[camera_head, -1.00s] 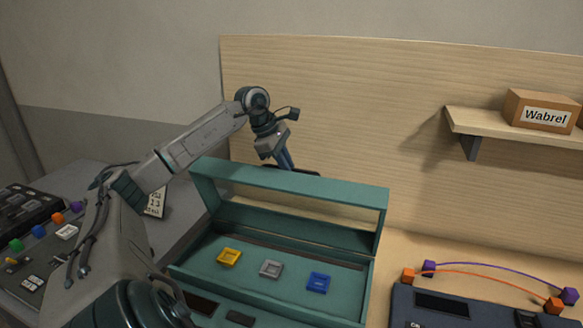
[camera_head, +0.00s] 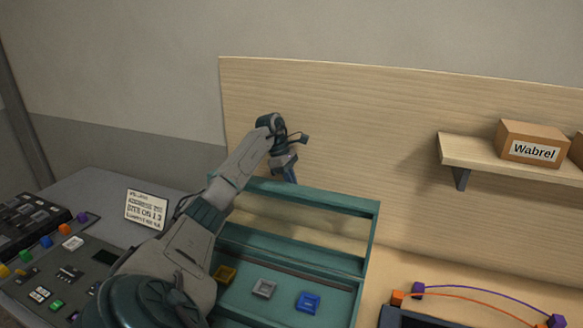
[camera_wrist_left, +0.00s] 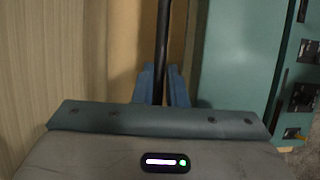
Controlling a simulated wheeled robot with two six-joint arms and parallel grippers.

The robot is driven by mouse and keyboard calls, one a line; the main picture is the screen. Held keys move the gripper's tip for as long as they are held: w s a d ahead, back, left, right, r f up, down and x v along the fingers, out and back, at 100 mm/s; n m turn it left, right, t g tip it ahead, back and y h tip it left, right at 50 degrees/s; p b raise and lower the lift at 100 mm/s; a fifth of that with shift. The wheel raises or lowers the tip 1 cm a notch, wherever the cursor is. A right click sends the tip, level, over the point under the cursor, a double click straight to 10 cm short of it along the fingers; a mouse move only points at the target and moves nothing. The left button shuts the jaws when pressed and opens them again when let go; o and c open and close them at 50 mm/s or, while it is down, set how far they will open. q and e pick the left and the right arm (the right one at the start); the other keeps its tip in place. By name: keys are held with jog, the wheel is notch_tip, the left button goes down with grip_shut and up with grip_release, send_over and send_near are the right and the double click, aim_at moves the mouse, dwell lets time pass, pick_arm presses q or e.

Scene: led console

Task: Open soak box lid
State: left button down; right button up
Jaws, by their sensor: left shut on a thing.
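The soak box (camera_head: 347,298) is teal, with its lid (camera_head: 335,201) raised at the back. The lid is a teal frame around a see-through pane. Yellow (camera_head: 224,275), grey (camera_head: 264,288) and blue (camera_head: 308,302) square pieces sit inside the box. My left gripper (camera_head: 291,176) is behind the lid's top edge. In the left wrist view its blue fingers (camera_wrist_left: 161,84) are shut on a thin black bar (camera_wrist_left: 162,35), which looks like the lid's handle. The teal lid panel shows beside it. My left arm covers the box's left part. My right gripper is not in view.
A wooden back panel (camera_head: 370,120) stands close behind the gripper. A shelf (camera_head: 480,160) holds a "Wabrel" box (camera_head: 533,143). A console with coloured knobs (camera_head: 55,265) and a note card (camera_head: 147,208) are at left. Cables (camera_head: 480,293) arc over a dark unit at right.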

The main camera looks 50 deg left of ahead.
pick_arm(q)
jog(key=shift+w+a+r, duration=0.1)
jog(key=shift+w+r, duration=0.05)
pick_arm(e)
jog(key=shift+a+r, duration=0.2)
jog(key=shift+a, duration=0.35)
pick_arm(q)
jog(key=c, duration=1.6)
grip_release()
jog(key=shift+w, duration=0.1)
jog(key=shift+c, duration=0.2)
jog(key=shift+o, duration=0.8)
jog(key=shift+w+a+f, duration=0.2)
jog(key=shift+w+f, duration=0.05)
jog(key=shift+f, duration=0.05)
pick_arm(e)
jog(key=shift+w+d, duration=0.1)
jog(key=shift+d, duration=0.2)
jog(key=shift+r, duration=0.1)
